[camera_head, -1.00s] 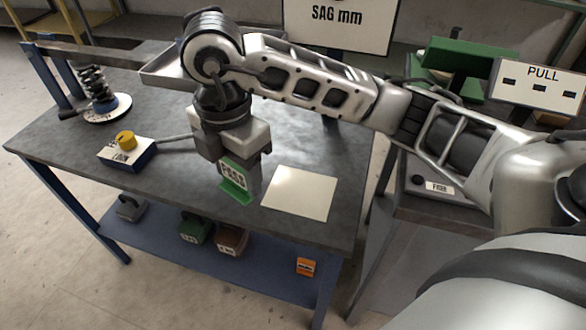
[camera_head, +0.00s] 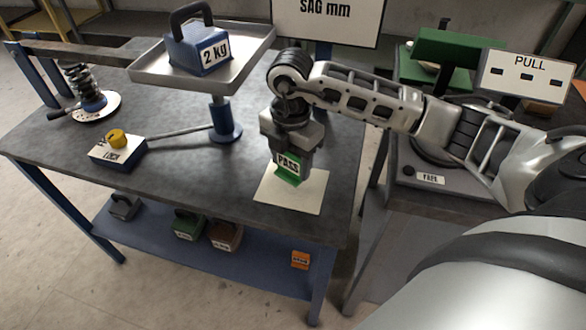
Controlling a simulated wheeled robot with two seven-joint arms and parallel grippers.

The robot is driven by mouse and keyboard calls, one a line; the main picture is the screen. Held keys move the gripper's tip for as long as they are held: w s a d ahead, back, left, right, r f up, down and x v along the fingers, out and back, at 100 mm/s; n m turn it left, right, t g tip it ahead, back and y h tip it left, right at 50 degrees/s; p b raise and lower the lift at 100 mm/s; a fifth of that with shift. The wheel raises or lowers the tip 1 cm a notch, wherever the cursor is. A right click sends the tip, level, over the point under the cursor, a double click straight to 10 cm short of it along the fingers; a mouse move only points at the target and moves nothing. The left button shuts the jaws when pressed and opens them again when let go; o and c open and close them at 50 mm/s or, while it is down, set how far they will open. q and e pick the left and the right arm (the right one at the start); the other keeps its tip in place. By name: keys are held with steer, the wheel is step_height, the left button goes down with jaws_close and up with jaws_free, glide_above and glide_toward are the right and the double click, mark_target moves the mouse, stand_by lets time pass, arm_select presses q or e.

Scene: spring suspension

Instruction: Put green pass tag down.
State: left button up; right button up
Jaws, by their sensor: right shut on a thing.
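The green pass tag (camera_head: 288,168), with a white "PASS" label, is in my right gripper (camera_head: 290,165). The gripper points down and is shut on the tag. It is over the back part of a cream square sheet (camera_head: 301,196) on the grey table. I cannot tell whether the tag's lower edge touches the sheet. My left gripper is not in view.
A blue 2 kg weight (camera_head: 202,48) sits on a metal tray (camera_head: 150,72) on a blue post. A lock box (camera_head: 117,152) with a yellow knob and a spring (camera_head: 83,84) stand at the left. An orange block (camera_head: 300,259) and several weights lie on the lower shelf.

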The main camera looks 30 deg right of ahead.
mark_target(293, 172)
steer(key=f, duration=0.2)
steer(key=shift+d+f, duration=0.3)
steer(key=shift+f, duration=0.55)
steer(key=shift+f, duration=0.2)
steer(key=o, duration=1)
steer(key=shift+r, duration=0.1)
